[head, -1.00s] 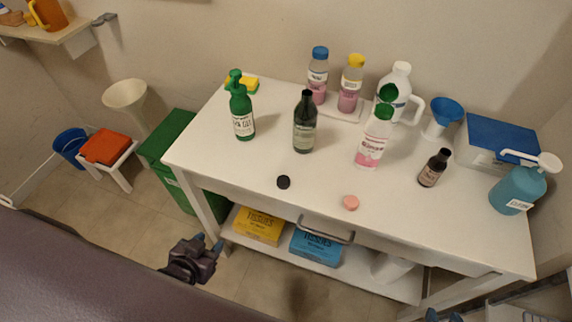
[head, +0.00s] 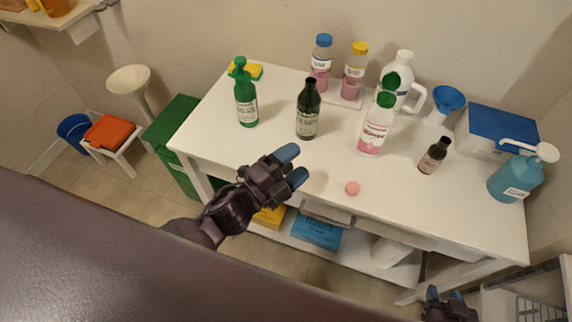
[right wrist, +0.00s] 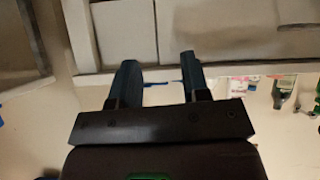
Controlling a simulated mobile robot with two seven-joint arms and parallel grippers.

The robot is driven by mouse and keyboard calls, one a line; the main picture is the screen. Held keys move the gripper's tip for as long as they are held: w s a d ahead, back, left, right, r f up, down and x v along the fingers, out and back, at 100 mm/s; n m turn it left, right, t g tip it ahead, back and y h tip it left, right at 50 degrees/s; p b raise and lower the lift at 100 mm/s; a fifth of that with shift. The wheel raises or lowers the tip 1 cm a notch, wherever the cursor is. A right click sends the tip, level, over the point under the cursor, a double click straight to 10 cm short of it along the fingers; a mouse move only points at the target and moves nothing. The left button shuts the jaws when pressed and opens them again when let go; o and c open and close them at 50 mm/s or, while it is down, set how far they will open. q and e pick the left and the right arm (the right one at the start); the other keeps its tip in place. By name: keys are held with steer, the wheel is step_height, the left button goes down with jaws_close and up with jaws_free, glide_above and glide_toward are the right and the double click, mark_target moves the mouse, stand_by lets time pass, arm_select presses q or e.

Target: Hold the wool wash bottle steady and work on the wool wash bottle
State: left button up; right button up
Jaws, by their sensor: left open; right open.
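The labels are too small to tell for sure which bottle is the wool wash. A white bottle with a pink label and green cap (head: 376,128) stands upright near the table's middle. A dark green bottle (head: 308,112) stands left of it, a small brown bottle (head: 433,157) right of it. My left gripper (head: 292,165) is open and empty over the table's front edge, in front of the dark green bottle and apart from it. My right gripper (head: 445,293) is open at the lower right, below the table; its fingers also show in the right wrist view (right wrist: 160,72).
The white table (head: 400,190) carries a green spray bottle (head: 245,100), two pink-filled bottles, a white jug (head: 402,75), a blue funnel (head: 446,105), a blue-lidded box (head: 500,128) and a teal pump bottle (head: 515,178). A pink cap (head: 352,188) lies near the front edge.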

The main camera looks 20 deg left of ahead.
arm_select(q)
steer(key=s+d+r+m+g+h+p, duration=0.15)
steer(key=d+m+g, duration=0.35)
steer(key=m, duration=0.5)
steer(key=s+d+r+m+g+h, duration=0.2)
steer(key=d+r+m+g+h, duration=0.15)
steer(key=m+g, duration=0.45)
steer(key=s+d+r+m+g+h, duration=0.15)
steer(key=d+m+g, duration=0.3)
steer(key=m, duration=0.65)
steer(key=w+a+f+m+g+y+p, duration=0.2)
steer(key=a+f+m+y, duration=0.35)
steer(key=m+y, duration=0.6)
steer(key=w+a+r+m+t+y, duration=0.1)
steer(key=w+a+m+t+y, duration=0.2)
steer(key=a, duration=0.7)
steer(key=w+m+y, duration=0.2)
steer(key=w+m, duration=0.2)
steer(key=m, duration=0.1)
steer(key=shift+w+a, duration=0.3)
steer(key=shift+a, duration=0.05)
